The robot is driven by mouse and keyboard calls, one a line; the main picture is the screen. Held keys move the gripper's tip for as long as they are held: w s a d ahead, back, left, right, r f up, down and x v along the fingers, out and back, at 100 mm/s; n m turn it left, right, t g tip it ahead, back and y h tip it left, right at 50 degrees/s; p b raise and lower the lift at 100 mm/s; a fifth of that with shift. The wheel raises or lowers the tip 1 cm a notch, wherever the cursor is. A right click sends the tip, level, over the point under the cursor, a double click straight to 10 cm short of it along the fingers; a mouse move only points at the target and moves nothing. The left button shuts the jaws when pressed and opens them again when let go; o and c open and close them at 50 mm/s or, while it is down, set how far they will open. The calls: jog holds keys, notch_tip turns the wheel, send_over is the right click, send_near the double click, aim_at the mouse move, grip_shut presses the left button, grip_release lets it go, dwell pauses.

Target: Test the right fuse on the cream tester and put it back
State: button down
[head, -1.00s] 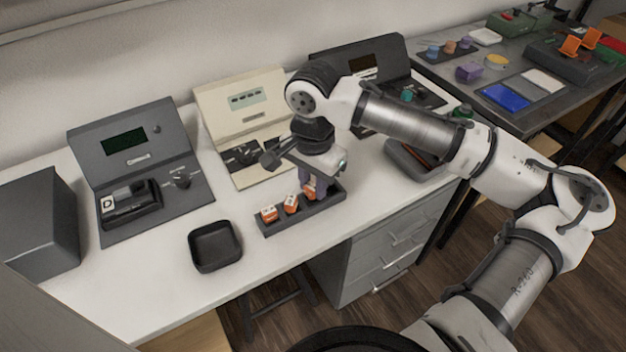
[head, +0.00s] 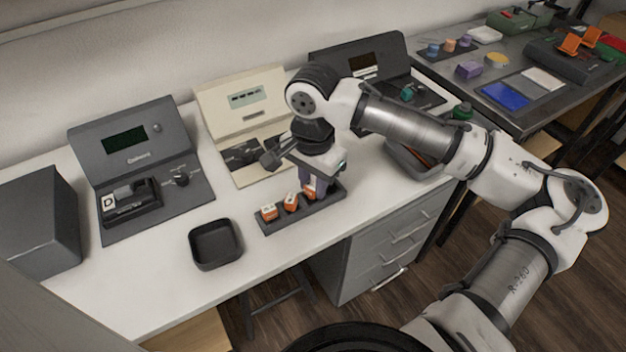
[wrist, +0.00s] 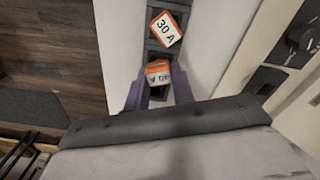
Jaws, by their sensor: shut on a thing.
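The cream tester (head: 228,112) stands at the back of the white bench, its lower deck partly hidden by my wrist. A dark fuse rack (head: 272,230) lies in front of it. Two orange-and-white fuses stand in the rack, the left fuse (head: 268,212) and the middle fuse (head: 291,201). My gripper (head: 313,187) is over the rack's right part, its purple fingers shut on the right fuse (head: 309,191). In the wrist view the right fuse (wrist: 158,72) sits between the fingers, beside a fuse marked 30 A (wrist: 165,28). I cannot tell whether it is clear of its slot.
An empty black tray (head: 215,262) lies left of the rack. A grey tester (head: 135,140) and a dark box (head: 38,225) stand to the left. Another dark tester (head: 340,50) is behind my arm. The bench front between tray and edge is free.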

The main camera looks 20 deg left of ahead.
jog(key=shift+f, duration=0.45)
dwell(0.3)
jog(key=c, duration=1.1)
grip_release()
jog(key=shift+o, duration=0.2)
jog(key=shift+o, duration=1.1)
jog(key=shift+r+p, duration=1.65)
jog(key=shift+p, duration=0.15)
notch_tip(320, 180, up, 6)
jog(key=p, duration=0.6)
jog(key=shift+f, duration=0.1)
